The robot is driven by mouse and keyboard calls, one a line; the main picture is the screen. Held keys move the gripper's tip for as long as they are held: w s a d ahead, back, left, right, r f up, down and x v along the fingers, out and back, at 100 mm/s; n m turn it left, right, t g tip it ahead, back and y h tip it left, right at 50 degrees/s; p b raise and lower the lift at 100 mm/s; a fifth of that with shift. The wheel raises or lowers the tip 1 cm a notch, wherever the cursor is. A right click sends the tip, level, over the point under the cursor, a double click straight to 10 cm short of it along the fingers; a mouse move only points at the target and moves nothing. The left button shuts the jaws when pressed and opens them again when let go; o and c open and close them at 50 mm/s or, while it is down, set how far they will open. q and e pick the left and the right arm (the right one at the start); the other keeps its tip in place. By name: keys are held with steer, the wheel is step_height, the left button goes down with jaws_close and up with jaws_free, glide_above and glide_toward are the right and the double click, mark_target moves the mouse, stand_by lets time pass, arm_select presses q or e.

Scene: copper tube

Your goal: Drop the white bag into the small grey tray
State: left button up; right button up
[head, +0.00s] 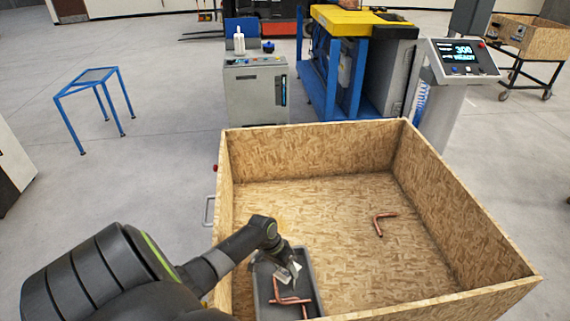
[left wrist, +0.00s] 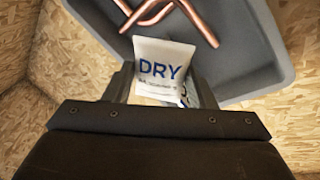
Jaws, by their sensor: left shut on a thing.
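The white bag (left wrist: 162,62), printed "DRY" in blue, is held between the fingers of my left gripper (head: 287,268). The gripper is shut on it. In the head view the bag is small and partly hidden by the fingers. The small grey tray (head: 316,290) lies inside the wooden crate near its front left. In the left wrist view the grey tray (left wrist: 262,72) is behind the bag, which overlaps its near edge in the picture. The bag appears to be above the tray. My right gripper is not in view.
Bent copper tubes (head: 289,301) lie in the tray. Another bent copper tube (head: 379,224) lies on the crate floor to the right. The high walls of the wooden crate (head: 310,154) surround both. Most of the crate floor is clear.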

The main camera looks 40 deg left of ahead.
arm_select(q)
steer(key=shift+s+d, duration=0.1)
steer(key=o, duration=0.7)
steer(key=shift+c, duration=0.2)
steer(key=o, duration=0.4)
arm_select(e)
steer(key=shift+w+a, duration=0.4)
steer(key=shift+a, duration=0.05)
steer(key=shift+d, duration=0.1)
arm_select(q)
steer(key=shift+a+r, duration=0.2)
steer(key=shift+r, duration=0.2)
steer(key=b+v, duration=0.2)
steer(key=v, duration=1.4)
steer(key=shift+r+b, duration=0.3)
steer(key=shift+b, duration=0.1)
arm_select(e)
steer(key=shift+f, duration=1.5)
